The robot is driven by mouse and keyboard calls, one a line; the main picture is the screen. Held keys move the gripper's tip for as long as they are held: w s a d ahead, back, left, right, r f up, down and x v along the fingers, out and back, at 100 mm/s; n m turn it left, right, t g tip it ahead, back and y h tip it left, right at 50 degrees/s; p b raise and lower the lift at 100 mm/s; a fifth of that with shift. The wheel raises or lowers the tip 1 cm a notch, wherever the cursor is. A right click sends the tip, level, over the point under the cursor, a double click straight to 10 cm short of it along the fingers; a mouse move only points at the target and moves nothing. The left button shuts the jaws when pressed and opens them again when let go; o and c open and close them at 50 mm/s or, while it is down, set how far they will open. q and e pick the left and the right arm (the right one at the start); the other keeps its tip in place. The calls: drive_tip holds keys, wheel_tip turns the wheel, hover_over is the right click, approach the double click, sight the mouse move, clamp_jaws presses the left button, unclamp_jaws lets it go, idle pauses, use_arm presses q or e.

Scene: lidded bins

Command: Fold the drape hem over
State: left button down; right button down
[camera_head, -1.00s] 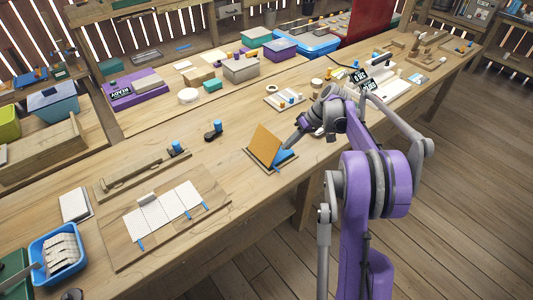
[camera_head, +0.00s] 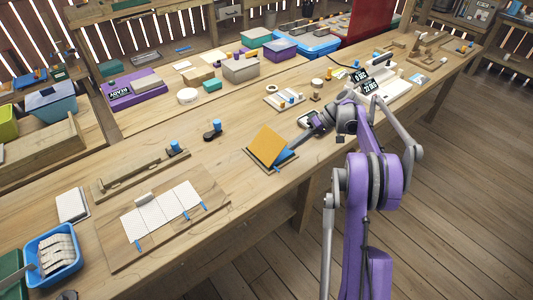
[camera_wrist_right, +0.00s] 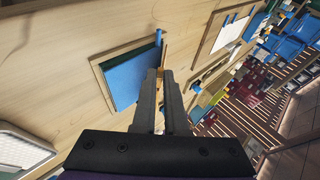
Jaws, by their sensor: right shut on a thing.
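The drape (camera_head: 267,146) shows as an orange panel tilted up from a small wooden board, with a blue face (camera_head: 285,158) beside it. In the right wrist view the blue part (camera_wrist_right: 128,82) lies flat on the framed board (camera_wrist_right: 96,62). My right gripper (camera_head: 294,147) comes in from the right at the panel's edge. In the right wrist view its fingers (camera_wrist_right: 161,74) are close together, with a thin orange-brown edge at their tips. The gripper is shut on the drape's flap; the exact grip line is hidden.
A board with white panels and blue tabs (camera_head: 160,214) lies to the left. A dark piece with a blue knob (camera_head: 214,130) stands behind the drape. A white-topped board with small pegs (camera_head: 285,100) and a black display (camera_head: 367,83) lie farther back. Table is bare around the drape board.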

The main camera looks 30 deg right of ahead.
drive_tip(key=shift+d+f+y+b, duration=0.3)
drive_tip(key=shift+f+y, duration=0.1)
drive_tip(key=shift+f, duration=0.05)
drive_tip(key=shift+d+f+y+b, duration=0.3)
drive_tip(key=shift+d+f+y, duration=0.1)
drive_tip(key=shift+y, duration=0.1)
drive_tip(key=shift+a+r, duration=0.1)
drive_tip(key=c, duration=0.9)
unclamp_jaws()
